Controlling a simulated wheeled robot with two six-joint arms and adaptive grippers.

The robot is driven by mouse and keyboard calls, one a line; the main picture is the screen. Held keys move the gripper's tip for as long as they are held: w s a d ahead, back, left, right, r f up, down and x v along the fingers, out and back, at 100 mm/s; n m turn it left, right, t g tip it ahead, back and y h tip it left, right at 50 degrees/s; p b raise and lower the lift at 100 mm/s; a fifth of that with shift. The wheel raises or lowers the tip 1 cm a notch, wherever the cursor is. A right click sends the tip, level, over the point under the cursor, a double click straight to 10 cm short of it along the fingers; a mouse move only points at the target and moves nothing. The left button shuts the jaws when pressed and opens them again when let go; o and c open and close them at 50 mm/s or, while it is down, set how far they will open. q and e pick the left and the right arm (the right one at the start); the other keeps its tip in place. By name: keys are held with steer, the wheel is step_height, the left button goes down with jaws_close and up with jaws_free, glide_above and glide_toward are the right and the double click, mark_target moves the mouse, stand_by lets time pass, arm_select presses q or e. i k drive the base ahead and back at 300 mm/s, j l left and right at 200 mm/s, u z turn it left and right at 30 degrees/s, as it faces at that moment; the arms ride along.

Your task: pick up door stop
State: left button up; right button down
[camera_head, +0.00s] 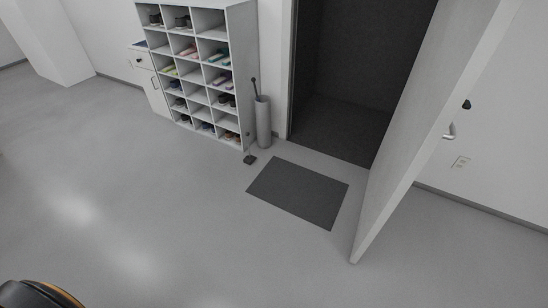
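A small dark object, which looks like the door stop (250,159), lies on the grey floor. It is just in front of the shoe shelf's right end and off the far left corner of the dark mat. A thin upright piece seems to rise from it; its exact shape is too small to tell. Neither of my grippers is in view, and nothing touches the object.
A white shoe shelf (243,70) and a grey cylindrical stand (263,122) holding a dark stick are behind it. A dark mat (297,192) lies before the dark doorway (345,100). A white door (420,110) stands open at right. The left floor is clear.

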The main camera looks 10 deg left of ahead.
mark_target(249, 159)
steer(key=i+j+z, duration=0.3)
steer(key=j, duration=0.4)
steer(key=i+j+z, duration=0.15)
steer(key=i+j, duration=0.15)
steer(key=i+j+z, duration=0.2)
steer(key=j, duration=0.25)
steer(key=i+j+z, duration=0.15)
steer(key=j, duration=0.25)
steer(key=j+z, duration=0.15)
steer(key=j, duration=0.25)
steer(key=i, duration=0.05)
